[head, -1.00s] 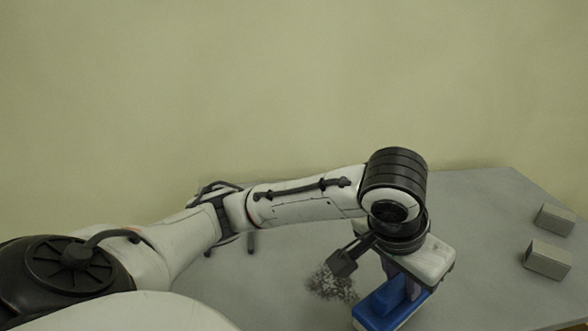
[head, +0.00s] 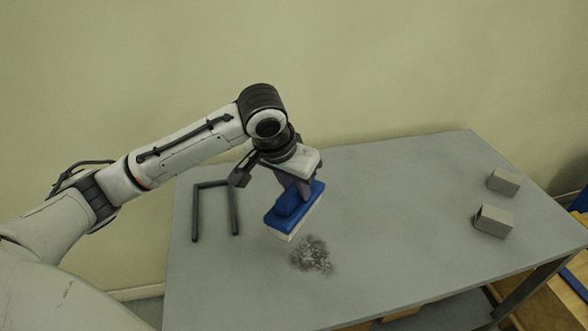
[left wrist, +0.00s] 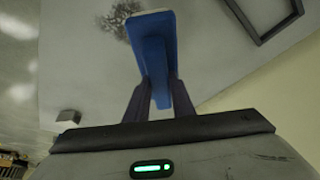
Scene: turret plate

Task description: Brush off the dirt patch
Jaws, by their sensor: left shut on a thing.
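The dirt patch (head: 312,255) is a dark speckled smudge on the grey table. It also shows near the top of the left wrist view (left wrist: 122,16). A blue brush (head: 290,212) with a pale underside is just behind and left of the patch in the head view. My left gripper (head: 302,190) is shut on the brush handle, with the brush pad below it. In the left wrist view the blue brush (left wrist: 155,50) sits between the two fingers. The brush looks raised over the table, though the exact gap is unclear. My right gripper is out of view.
A dark U-shaped frame (head: 215,185) stands on the table left of the brush. Two grey blocks (head: 494,221) (head: 504,181) sit near the right end of the table (head: 400,190). The table between patch and blocks is clear. A wall rises behind.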

